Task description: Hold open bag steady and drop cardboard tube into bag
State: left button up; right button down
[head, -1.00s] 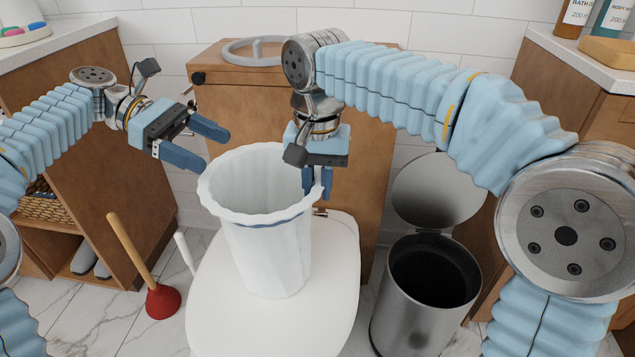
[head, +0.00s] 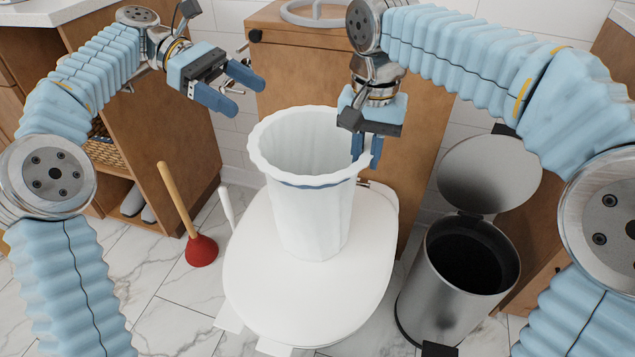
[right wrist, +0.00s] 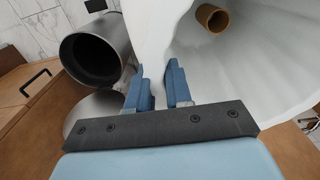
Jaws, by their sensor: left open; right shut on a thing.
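The white bag (head: 310,222) stands upright and open on the closed white toilet lid (head: 262,285). My right gripper (head: 366,160) is shut on the right side of its rim. In the right wrist view the fingers (right wrist: 158,88) pinch the wall of the bag (right wrist: 245,65). The brown cardboard tube (right wrist: 212,17) shows in that view against the bag's white inside, apart from the fingers. The head view does not show the tube; the bag's bottom is hidden there. My left gripper (head: 246,97) is open and empty, above and left of the bag's rim.
A metal bin (head: 462,275) with its lid up stands right of the toilet. A red plunger (head: 201,250) and a white brush handle (head: 227,207) stand on the left. A wooden cabinet (head: 295,72) is behind, and another wooden cabinet (head: 150,105) is at left.

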dwell(0.4)
jog(key=c, duration=1)
grip_release()
jog(key=shift+o, duration=0.2)
notch_tip(320, 180, up, 12)
